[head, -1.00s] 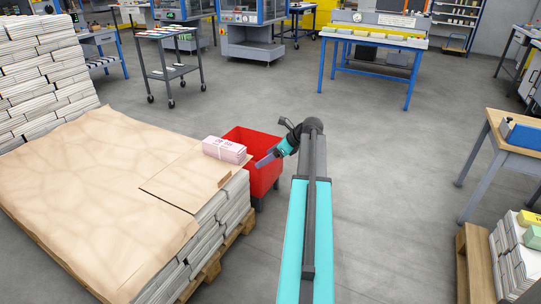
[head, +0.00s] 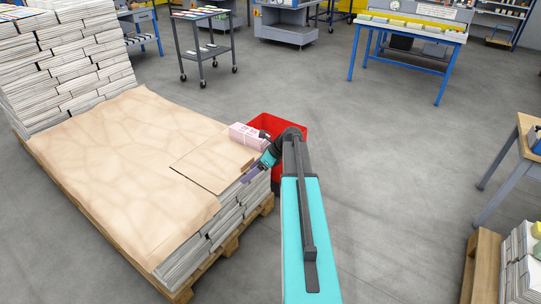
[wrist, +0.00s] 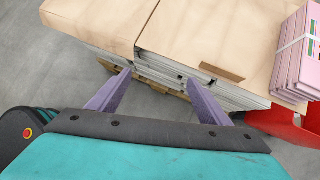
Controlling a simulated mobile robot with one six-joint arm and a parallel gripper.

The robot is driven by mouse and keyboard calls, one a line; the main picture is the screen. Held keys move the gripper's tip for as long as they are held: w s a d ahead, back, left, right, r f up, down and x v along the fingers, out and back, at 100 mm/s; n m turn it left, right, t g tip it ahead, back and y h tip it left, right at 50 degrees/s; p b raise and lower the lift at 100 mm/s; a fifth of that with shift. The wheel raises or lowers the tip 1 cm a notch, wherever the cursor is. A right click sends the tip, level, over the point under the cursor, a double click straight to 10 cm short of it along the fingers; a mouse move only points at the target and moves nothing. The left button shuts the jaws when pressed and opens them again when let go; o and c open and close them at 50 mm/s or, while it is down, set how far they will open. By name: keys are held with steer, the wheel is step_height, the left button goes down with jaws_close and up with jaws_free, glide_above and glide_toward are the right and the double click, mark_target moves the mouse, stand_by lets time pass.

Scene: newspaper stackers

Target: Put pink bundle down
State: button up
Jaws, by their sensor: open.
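The pink bundle (head: 248,136) lies on the brown paper sheet (head: 120,150) that covers a pallet stack, near the corner by a red bin (head: 288,124). In the wrist view the pink bundle (wrist: 302,55) shows at the right edge, with a light strap around it. My gripper (head: 247,172) is open and empty beside the near side of the stack, apart from the bundle. In the wrist view its two purple fingers (wrist: 160,95) are spread, with the stack's paper edges beyond them.
The stack of papers (head: 210,236) rests on a wooden pallet (head: 232,246). A taller stack (head: 75,60) stands at the back left. A dark wheeled cart (head: 203,45) and a blue-legged table (head: 410,32) stand behind. The grey floor on the right is largely clear.

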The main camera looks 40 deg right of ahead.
steer(key=s+a+f+n+g+p, duration=0.25)
steer(key=s+a+p, duration=0.2)
steer(key=a, duration=0.55)
steer(key=s+a+f+n+g+p, duration=0.25)
steer(key=a+p, duration=0.25)
steer(key=a, duration=0.5)
steer(key=s+a+f+n+g+p, duration=0.25)
steer(key=s+a+p, duration=0.2)
steer(key=a, duration=0.65)
steer(key=s+a+n+g+p, duration=0.1)
steer(key=s+a+n+p, duration=0.35)
steer(key=s, duration=0.35)
steer(key=s+r+n+g+h+p, duration=0.1)
steer(key=s+n+g+h+p, duration=0.2)
steer(key=s+n, duration=1.5)
steer(key=h+p, duration=0.2)
steer(key=shift+d+p, duration=0.15)
steer(key=shift+p, duration=0.15)
steer(key=shift+r, duration=0.1)
